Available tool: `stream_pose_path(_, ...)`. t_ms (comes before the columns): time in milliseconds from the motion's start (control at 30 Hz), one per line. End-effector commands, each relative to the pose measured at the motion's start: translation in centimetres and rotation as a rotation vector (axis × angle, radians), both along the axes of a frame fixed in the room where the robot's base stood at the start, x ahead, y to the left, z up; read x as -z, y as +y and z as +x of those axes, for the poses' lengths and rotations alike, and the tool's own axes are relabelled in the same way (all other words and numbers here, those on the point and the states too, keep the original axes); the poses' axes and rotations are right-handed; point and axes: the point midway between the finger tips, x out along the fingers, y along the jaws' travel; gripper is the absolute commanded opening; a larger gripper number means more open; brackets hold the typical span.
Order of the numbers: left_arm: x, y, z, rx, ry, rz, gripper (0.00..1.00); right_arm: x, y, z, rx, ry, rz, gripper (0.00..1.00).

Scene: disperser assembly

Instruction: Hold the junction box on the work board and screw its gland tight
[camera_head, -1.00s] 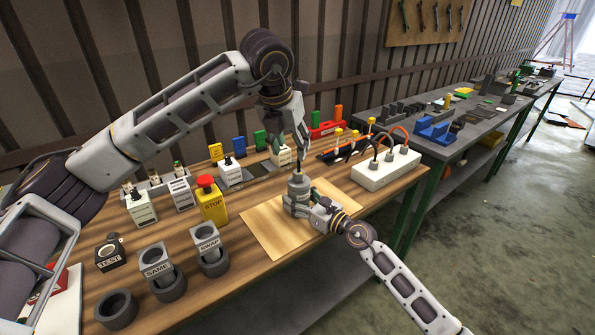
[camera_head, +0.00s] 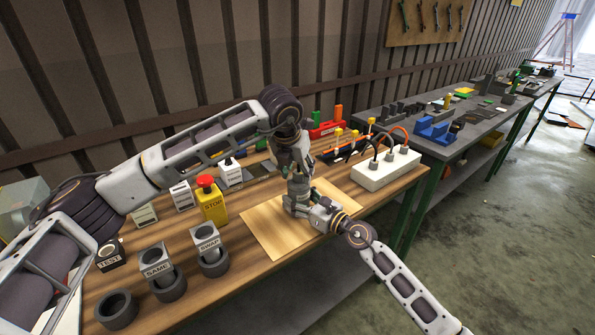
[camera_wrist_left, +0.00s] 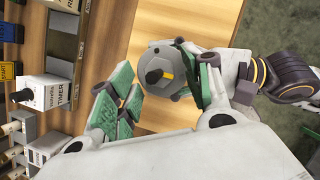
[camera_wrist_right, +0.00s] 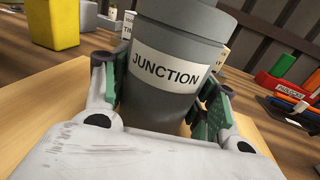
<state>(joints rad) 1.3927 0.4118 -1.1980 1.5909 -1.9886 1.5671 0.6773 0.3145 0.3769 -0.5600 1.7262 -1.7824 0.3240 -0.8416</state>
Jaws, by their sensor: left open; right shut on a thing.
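The grey junction box (camera_wrist_right: 165,72), a round body with a JUNCTION label, stands upright on the work board (camera_head: 262,238). My right gripper (camera_wrist_right: 160,110) is shut on its sides, low down; it also shows in the head view (camera_head: 312,208). The gland (camera_wrist_left: 160,70), a dark knob with a yellow mark, sits on top of the box in the left wrist view. My left gripper (camera_wrist_left: 160,85) is open above the box, its green-padded fingers apart on either side of the gland. In the head view my left gripper (camera_head: 298,178) hides most of the gland.
SAME and SWAP blocks with grey rings (camera_head: 117,309) are at the front left. A white socket strip (camera_head: 386,169) with cables lies to the right. The board's front part is bare.

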Motion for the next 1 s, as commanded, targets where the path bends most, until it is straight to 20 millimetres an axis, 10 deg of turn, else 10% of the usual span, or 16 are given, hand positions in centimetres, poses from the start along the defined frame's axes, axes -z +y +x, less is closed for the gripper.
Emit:
stream_pose_path(400,0.44,-0.06,0.15,0.0,0.001,0.001,0.48,0.03,-0.03,0.02,0.001,0.001,-0.001,0.18)
stream_pose_path(733,0.42,-0.05,0.14,0.0,0.001,0.001,0.06,0.03,-0.03,0.02,0.001,0.001,-0.001,0.18)
stream_pose_path(1000,0.42,-0.01,0.16,0.009,0.001,0.001,0.04,0.03,-0.03,0.02,0.001,0.0,0.0,0.18)
